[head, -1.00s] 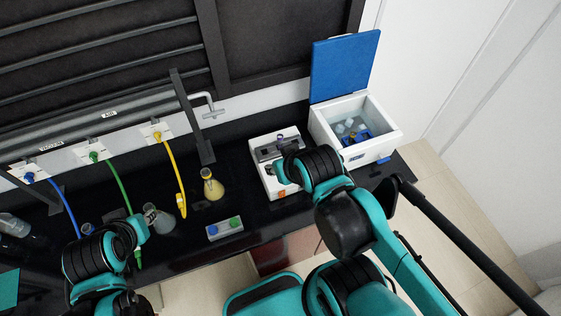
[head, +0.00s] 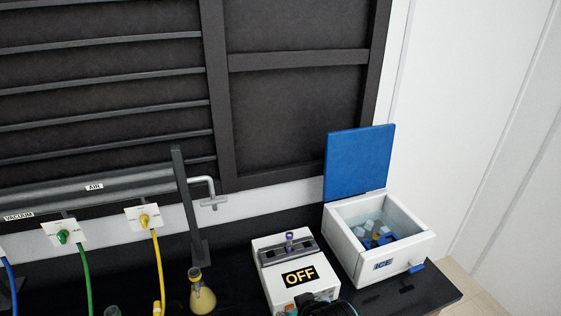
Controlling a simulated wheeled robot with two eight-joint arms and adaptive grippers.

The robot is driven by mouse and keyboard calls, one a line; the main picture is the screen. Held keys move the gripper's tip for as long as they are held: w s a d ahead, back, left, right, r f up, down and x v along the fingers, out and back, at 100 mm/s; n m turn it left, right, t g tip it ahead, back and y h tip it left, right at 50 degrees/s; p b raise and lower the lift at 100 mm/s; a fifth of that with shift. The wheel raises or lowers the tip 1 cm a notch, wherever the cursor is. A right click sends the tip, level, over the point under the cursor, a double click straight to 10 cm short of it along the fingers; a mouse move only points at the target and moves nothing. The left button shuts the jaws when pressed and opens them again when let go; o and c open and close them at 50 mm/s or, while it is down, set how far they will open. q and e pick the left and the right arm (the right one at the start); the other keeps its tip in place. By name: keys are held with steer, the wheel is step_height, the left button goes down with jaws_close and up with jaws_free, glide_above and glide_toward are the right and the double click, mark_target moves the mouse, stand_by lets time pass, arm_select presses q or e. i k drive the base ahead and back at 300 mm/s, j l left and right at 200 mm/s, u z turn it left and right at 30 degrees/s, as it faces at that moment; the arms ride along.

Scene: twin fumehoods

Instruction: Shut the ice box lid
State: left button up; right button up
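The white ice box (head: 345,242) stands at the right end of the black bench in the head view. Its blue lid (head: 359,163) is open and stands upright at the back of the box. Inside are pale ice cubes and a blue item with a small vial. A blue tab (head: 416,267) sits low at the box's front right. Part of my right arm shows at the bottom edge, in front of the white device. Neither gripper's fingers are in view.
A white device with an "OFF" label (head: 299,277) stands left of the ice box, with a purple-capped tube on top. A yellow flask (head: 202,297) and hoses are further left. A tap (head: 211,192) is behind. The wall right of the box is clear.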

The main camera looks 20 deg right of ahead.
mark_target(356, 160)
steer(key=k+l+z, duration=0.15)
steer(key=z, duration=0.2)
steer(key=k+l+z, duration=0.1)
steer(key=l+z, duration=0.25)
steer(key=k+l+z, duration=0.1)
steer(key=l+z, duration=0.25)
